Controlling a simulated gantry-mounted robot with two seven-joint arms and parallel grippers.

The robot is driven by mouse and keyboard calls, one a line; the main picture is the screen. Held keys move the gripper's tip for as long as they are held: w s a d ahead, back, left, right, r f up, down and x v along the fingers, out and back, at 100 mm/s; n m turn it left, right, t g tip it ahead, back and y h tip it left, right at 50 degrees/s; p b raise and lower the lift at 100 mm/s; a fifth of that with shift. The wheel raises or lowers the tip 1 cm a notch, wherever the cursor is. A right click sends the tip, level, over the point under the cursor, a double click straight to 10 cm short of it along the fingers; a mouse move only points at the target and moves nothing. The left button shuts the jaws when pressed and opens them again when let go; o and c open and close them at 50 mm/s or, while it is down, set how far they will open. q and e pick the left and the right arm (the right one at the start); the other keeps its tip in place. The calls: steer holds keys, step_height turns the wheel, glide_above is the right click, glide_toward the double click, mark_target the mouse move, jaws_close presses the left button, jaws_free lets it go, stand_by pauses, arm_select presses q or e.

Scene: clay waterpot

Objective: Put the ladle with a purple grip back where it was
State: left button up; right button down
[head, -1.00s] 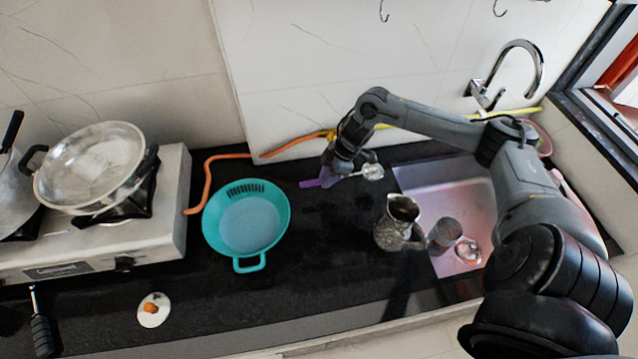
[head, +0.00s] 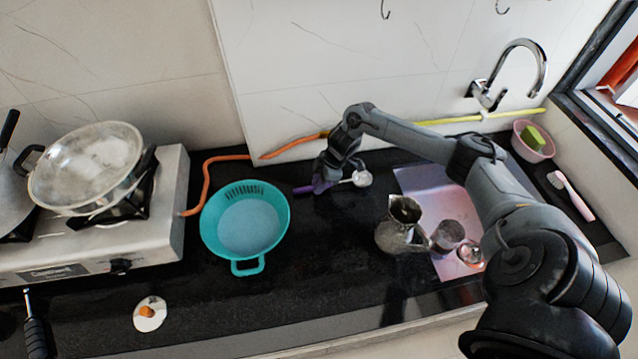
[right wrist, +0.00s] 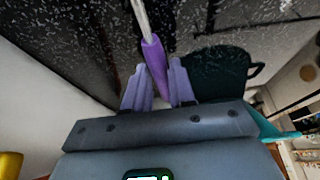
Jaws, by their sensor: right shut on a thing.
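The ladle with a purple grip (head: 302,190) is held low over the dark counter (head: 325,240), in front of the wall. Its round metal bowl (head: 362,179) points right. My right gripper (head: 325,184) is shut on the purple grip. In the right wrist view the purple grip (right wrist: 153,58) lies between the fingers of my right gripper (right wrist: 158,82), and the thin shaft runs away over the speckled counter. I cannot tell whether the ladle touches the counter. My left gripper is not in view.
A turquoise colander (head: 245,222) stands left of the ladle. A patterned metal pitcher (head: 400,225) stands right, beside the sink (head: 420,183). An orange hose (head: 207,185) runs along the wall. Wall hooks (head: 385,12) are above. A stove (head: 165,225) with pans is left.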

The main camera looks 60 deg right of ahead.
steer(key=c, duration=0.9)
jaws_free()
steer(key=shift+f, duration=0.1)
steer(key=shift+c, duration=0.2)
steer(key=shift+d+r, duration=0.15)
steer(key=shift+r, duration=0.35)
steer(key=p+v, duration=0.2)
steer(key=v, duration=0.9)
steer(key=shift+r, duration=0.15)
steer(key=shift+s, duration=0.1)
